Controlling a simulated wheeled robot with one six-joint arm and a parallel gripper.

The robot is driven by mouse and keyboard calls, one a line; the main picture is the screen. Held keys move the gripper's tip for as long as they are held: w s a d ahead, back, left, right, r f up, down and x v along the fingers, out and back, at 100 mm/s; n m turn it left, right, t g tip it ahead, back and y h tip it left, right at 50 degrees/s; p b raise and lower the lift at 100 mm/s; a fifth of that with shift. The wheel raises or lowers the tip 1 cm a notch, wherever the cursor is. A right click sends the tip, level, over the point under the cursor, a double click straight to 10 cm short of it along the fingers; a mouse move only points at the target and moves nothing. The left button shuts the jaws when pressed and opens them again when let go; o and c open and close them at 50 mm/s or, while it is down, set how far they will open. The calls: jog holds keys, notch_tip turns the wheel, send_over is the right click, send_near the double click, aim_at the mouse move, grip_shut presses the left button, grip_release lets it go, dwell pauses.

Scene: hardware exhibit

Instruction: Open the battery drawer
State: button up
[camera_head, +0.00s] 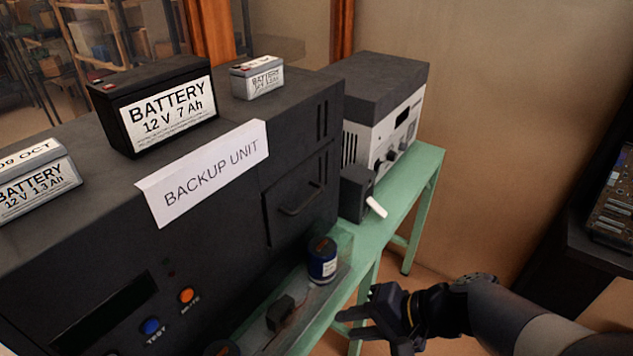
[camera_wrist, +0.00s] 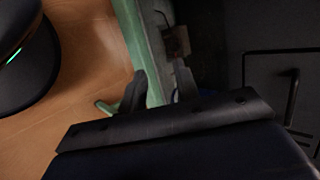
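The battery drawer (camera_head: 285,222) is a dark panel with a bar handle (camera_head: 302,198) in the front of the black backup unit (camera_head: 225,225). Its front looks flush with the unit, so it appears closed. My gripper (camera_head: 346,322) is in front of the unit, lower and to the right of the handle, apart from it. In the wrist view its two fingers (camera_wrist: 160,88) are spread with nothing held between them. The drawer front (camera_wrist: 262,85) and its handle (camera_wrist: 292,88) show at the right edge of that view, outside the fingers.
A blue cylinder (camera_head: 322,260) and a small black part (camera_head: 280,313) stand on the ledge below the drawer. A green table (camera_head: 405,205) carries a grey-white instrument (camera_head: 383,125) and a small black box (camera_head: 355,192). Batteries (camera_head: 160,105) sit on top of the unit.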

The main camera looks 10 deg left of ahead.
jog(key=w+a+r+t+y+p, duration=0.2)
jog(key=w+r+y+p, duration=0.1)
jog(key=w+r, duration=0.4)
jog(key=m+t+y+p, duration=0.1)
jog(key=t+p, duration=0.2)
send_near(310, 202)
jog(key=p+x, duration=0.2)
jog(key=x, duration=0.7)
jog(key=shift+c, duration=0.3)
grip_shut()
